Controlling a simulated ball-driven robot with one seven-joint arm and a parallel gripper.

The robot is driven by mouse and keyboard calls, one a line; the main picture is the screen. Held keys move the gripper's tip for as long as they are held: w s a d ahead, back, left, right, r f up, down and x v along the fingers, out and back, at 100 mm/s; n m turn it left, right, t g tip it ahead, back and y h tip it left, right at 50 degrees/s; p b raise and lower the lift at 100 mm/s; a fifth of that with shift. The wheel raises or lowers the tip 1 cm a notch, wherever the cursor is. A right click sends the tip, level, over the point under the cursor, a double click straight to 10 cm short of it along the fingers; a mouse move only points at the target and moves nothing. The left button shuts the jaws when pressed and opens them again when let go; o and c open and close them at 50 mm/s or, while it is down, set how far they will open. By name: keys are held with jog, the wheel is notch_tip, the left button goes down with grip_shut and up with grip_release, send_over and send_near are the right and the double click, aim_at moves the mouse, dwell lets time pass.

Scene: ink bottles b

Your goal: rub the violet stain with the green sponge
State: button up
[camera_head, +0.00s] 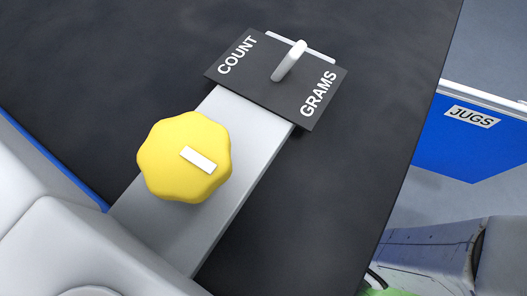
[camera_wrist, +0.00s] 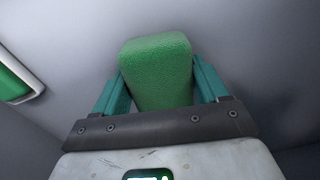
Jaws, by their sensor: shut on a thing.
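The green sponge (camera_wrist: 156,62) is a rounded block in the middle of the wrist view. My gripper (camera_wrist: 160,82) is shut on it, with one teal finger against each side. The sponge's far end stands out past the fingertips. A plain grey surface lies beyond it, and I cannot tell whether the sponge touches anything. The violet stain is not in either view. My gripper does not clearly show in the head view.
The head view shows a dark tabletop (camera_head: 330,160) with a grey bar (camera_head: 245,160), a yellow knob (camera_head: 172,168) and a COUNT/GRAMS switch plate (camera_head: 230,75). A blue JUGS panel (camera_head: 465,145) is at right. A green, white-rimmed thing (camera_wrist: 14,80) is left in the wrist view.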

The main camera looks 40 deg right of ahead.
jog(key=shift+r+p, duration=2.95)
jog(key=shift+p, duration=0.35)
